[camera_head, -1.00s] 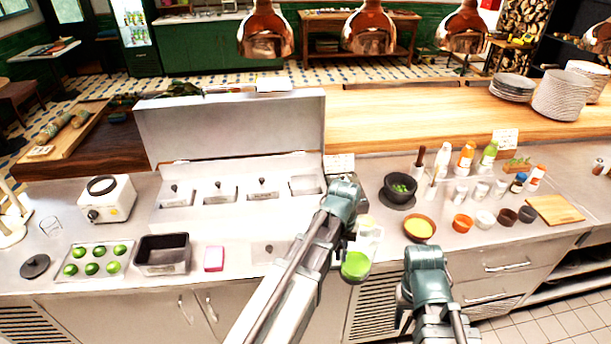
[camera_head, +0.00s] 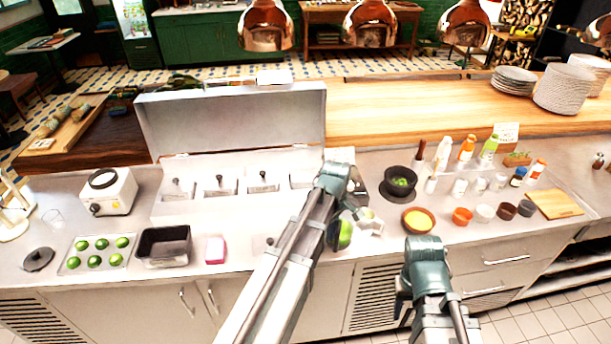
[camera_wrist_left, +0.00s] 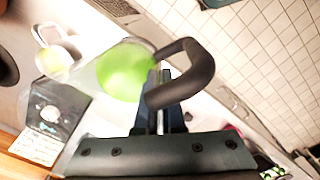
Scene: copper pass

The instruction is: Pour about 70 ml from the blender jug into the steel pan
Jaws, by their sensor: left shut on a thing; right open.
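The blender jug (camera_head: 343,234) holds bright green liquid and hangs tilted over the counter front. My left gripper (camera_wrist_left: 160,95) is shut on its black handle (camera_wrist_left: 188,75). In the left wrist view the clear jug (camera_wrist_left: 124,71) leans with its mouth side toward a small pale vessel, which looks like the steel pan (camera_wrist_left: 66,62). In the head view the pan (camera_head: 370,224) stands just right of the jug, partly hidden. Something yellow-green shows inside it; I cannot tell whether a stream falls. My right gripper (camera_head: 424,243) is open and empty at the front edge.
A black bowl (camera_head: 399,176) and an orange bowl of yellow food (camera_head: 417,220) stand right of the pan. Small cups and bottles (camera_head: 466,150) are farther right. A tray of limes (camera_head: 72,262), a dark bin (camera_head: 163,243) and a pink sponge (camera_head: 215,249) lie left.

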